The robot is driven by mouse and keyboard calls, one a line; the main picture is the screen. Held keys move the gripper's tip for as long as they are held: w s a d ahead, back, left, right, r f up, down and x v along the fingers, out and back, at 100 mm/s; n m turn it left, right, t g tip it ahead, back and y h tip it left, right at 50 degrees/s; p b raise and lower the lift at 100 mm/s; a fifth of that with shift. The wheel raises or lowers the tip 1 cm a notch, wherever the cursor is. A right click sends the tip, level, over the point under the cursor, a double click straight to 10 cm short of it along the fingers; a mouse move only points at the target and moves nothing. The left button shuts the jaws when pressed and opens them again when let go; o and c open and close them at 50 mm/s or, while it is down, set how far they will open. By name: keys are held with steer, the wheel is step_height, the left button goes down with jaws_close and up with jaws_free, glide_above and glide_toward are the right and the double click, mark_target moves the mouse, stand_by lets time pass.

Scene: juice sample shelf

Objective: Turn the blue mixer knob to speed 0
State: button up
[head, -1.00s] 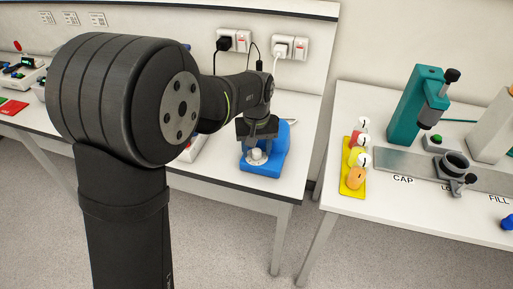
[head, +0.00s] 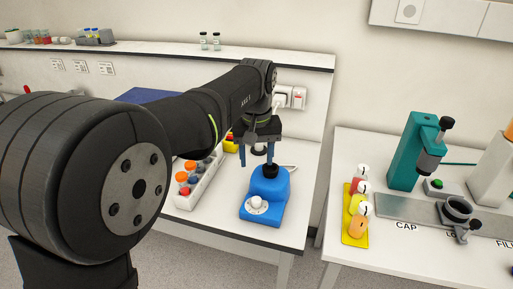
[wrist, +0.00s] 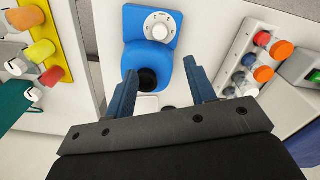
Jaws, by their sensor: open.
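The blue mixer (head: 268,186) stands on the left bench near its right end. Its round white knob (head: 256,204) sits on the low front part, with a black cup-like top (head: 271,170) behind it. In the wrist view the knob (wrist: 158,26) is at the top of the picture, on a pale dial with small dark marks; its setting is too small to read. My gripper (head: 257,162) is open and empty, above and behind the mixer's black top. In the wrist view its blue fingers (wrist: 161,68) are spread, with the knob beyond the tips, apart from them.
A white rack of capped samples (head: 199,180) stands close left of the mixer. A yellow tray (head: 354,232) with coloured juice samples and a teal capping press (head: 413,155) stand on the right bench, across a gap. Sockets with plugs (head: 290,97) are on the wall behind.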

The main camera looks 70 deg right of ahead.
mark_target(257, 199)
steer(key=shift+r, duration=1.3)
step_height(257, 199, down, 18)
steer(key=shift+r, duration=0.2)
steer(key=shift+r, duration=0.1)
